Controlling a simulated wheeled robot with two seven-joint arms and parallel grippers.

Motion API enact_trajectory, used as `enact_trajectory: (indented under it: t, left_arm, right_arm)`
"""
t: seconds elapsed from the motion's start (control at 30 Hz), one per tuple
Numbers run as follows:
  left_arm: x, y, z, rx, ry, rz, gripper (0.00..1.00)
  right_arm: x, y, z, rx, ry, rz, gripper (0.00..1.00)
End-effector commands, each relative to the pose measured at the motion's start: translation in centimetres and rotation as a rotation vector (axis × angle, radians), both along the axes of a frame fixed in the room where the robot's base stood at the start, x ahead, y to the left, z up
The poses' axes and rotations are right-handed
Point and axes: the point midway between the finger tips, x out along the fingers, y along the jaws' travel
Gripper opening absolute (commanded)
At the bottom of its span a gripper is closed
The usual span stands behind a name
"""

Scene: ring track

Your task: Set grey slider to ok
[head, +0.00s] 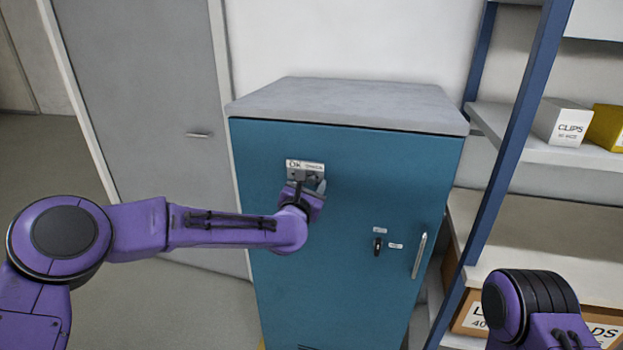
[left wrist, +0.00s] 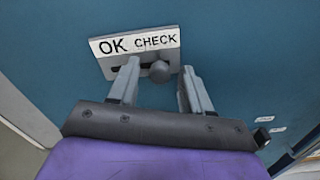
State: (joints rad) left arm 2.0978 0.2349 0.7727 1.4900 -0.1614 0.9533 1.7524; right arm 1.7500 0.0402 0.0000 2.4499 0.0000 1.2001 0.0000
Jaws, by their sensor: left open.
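The grey slider's knob (left wrist: 160,71) shows in the left wrist view, under the word CHECK on its label. A dark slot (left wrist: 117,69) runs left from it, under the word OK. The OK/CHECK label (head: 305,166) sits high on the teal cabinet front in the head view; it also shows in the left wrist view (left wrist: 134,42). My left gripper (head: 305,178) is open at the plate, with one finger on each side of the knob and a gap visible around it. In the head view the gripper hides the knob. My right gripper is out of view.
The teal cabinet (head: 330,260) has a grey top (head: 350,100). A black knob switch (head: 378,246) and a vertical handle (head: 419,256) are lower right on its front. A shelf with a blue post (head: 520,130) stands to the right, a grey door (head: 150,90) behind left.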

Motion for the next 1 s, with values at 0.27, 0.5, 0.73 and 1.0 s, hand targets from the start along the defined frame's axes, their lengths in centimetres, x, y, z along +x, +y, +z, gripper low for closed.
enact_trajectory:
  t: [0.27,0.5,0.73,1.0]
  left_arm:
    - [0.3,0.0,-0.1,0.0,0.0,-0.001,0.49]
    - [0.2,-0.1,-0.1,0.0,0.0,-0.001,0.0]
    - [0.8,2.6,-0.8,-0.004,-0.001,0.006,0.0]
    - [1.3,5.4,-0.1,0.0,-0.002,0.002,0.0]
  right_arm:
    - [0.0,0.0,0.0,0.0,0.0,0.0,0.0]
    - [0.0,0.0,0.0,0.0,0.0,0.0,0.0]
    - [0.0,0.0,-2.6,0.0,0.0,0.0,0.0]
    - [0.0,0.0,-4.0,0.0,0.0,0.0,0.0]
